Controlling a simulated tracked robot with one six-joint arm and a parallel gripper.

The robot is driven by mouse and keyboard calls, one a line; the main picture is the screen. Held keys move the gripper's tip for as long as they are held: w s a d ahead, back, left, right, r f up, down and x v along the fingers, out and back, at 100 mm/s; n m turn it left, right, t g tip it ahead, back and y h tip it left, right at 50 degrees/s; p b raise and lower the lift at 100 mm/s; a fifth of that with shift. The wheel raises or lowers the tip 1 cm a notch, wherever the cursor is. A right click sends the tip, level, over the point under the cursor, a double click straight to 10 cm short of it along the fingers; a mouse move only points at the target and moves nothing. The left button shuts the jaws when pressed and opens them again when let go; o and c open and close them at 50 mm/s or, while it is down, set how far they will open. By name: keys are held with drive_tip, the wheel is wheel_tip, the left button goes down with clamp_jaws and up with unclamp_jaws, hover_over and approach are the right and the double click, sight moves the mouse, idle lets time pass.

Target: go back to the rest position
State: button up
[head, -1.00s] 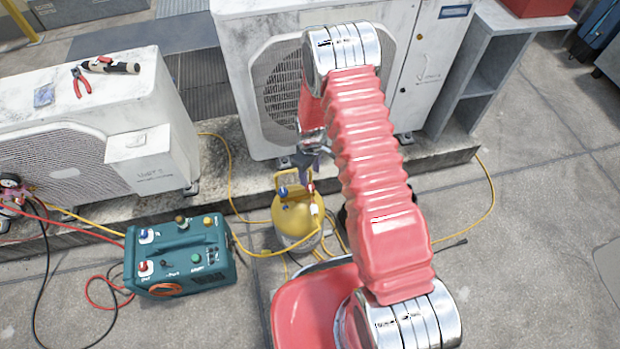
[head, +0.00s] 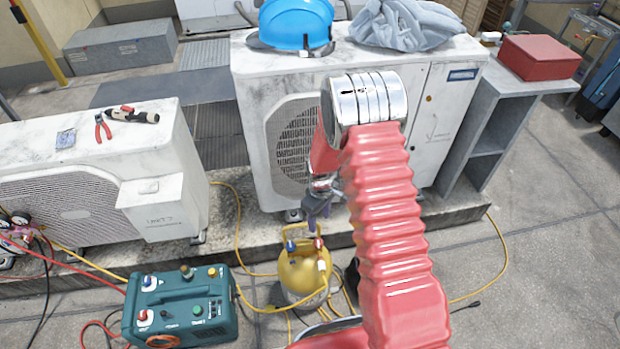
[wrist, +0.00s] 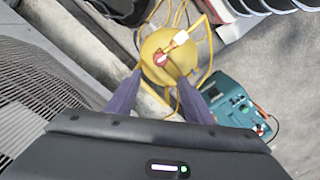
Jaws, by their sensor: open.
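The cylinder's yellow top (wrist: 170,60) shows beyond the fingertips, with a red knob and a brass fitting. My arm covers part of the large condenser and the ground to the right of the cylinder.
A teal recovery machine (head: 180,308) stands left of the cylinder. Yellow hoses (head: 240,235) lie on the ground around it. The large condenser (head: 258,150) carries a blue hard hat (head: 295,24) and grey cloth (head: 405,22). Pliers (head: 103,127) lie on the left condenser (head: 160,150).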

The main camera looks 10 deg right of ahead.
drive_tip(key=s+r+m+g, duration=0.2)
drive_tip(key=s+r+m, duration=0.1)
drive_tip(key=s, duration=0.4)
drive_tip(key=s+r+m+t, duration=0.1)
drive_tip(key=s+r, duration=0.5)
drive_tip(key=r, duration=0.7)
drive_tip(key=s+r+m+t, duration=0.2)
drive_tip(key=s+r+t, duration=0.2)
drive_tip(key=r, duration=1)
drive_tip(key=s+r+m+t, duration=0.1)
drive_tip(key=s+r+t, duration=0.1)
drive_tip(key=s+r, duration=0.7)
wheel_tip(320, 180, up, 5)
drive_tip(key=shift+s+d+r+m+t, duration=0.1)
drive_tip(key=shift+s+d+m+t, duration=0.1)
drive_tip(key=shift+s+m+t, duration=0.15)
drive_tip(key=shift+c, duration=0.5)
